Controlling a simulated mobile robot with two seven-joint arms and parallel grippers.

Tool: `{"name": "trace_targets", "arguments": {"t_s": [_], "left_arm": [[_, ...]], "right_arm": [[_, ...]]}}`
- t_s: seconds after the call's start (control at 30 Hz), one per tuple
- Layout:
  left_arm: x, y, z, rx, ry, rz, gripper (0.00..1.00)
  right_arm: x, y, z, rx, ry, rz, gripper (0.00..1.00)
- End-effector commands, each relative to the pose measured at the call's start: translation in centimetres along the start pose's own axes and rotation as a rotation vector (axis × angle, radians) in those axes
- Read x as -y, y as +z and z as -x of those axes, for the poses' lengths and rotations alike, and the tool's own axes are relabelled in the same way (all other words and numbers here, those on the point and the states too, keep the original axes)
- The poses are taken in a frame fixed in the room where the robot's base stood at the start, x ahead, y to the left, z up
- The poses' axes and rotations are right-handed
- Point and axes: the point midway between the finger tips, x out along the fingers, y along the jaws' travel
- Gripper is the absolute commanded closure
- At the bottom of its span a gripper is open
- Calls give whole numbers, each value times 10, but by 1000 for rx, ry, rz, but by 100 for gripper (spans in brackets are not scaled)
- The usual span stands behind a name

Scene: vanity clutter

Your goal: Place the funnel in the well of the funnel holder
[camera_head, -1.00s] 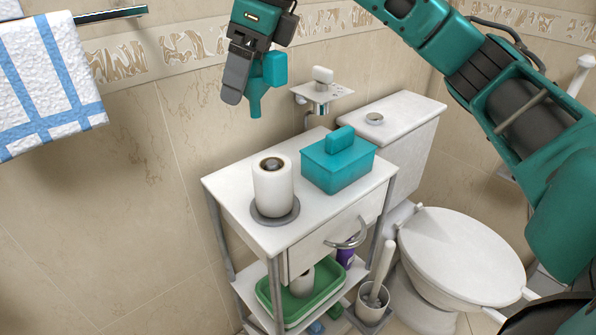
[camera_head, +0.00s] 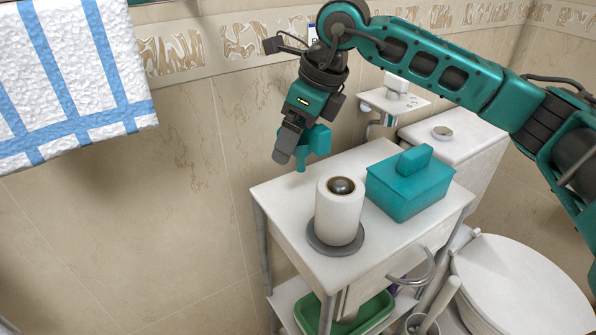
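A teal funnel (camera_head: 318,140) hangs at my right gripper (camera_head: 302,142), spout down, just behind and above the back left corner of the white cart. The gripper's near grey finger lies against the funnel's left side. The other finger is hidden, but the funnel is held in the air. A white wall bracket (camera_head: 379,103) with small holes and a white block on it is behind the arm, to the right of the funnel. I cannot tell for sure whether this bracket is the funnel holder. My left gripper is not in view.
The white cart top (camera_head: 286,194) holds a paper roll (camera_head: 339,215) on a grey stand and a teal lidded box (camera_head: 405,190). A toilet (camera_head: 520,275) stands to the right. A striped towel (camera_head: 70,75) hangs at the left. The cart's back left corner is clear.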

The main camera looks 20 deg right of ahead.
Motion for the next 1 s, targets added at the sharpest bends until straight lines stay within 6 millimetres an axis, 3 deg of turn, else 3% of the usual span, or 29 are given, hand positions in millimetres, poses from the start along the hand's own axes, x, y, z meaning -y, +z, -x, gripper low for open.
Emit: {"name": "trace_targets", "arguments": {"t_s": [0.1, 0.27, 0.53, 0.97, 1.0], "left_arm": [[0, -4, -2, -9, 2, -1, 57], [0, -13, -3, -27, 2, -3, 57], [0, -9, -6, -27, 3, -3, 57], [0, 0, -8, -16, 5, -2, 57], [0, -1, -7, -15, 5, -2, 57]], "right_arm": [[0, -7, -18, 0, 1, -1, 46], [0, -10, -28, 1, 0, 0, 46], [0, -23, -62, -1, 1, -1, 46], [0, -26, -70, 1, 0, 0, 46], [0, -25, -68, 1, 0, 0, 11]]}}
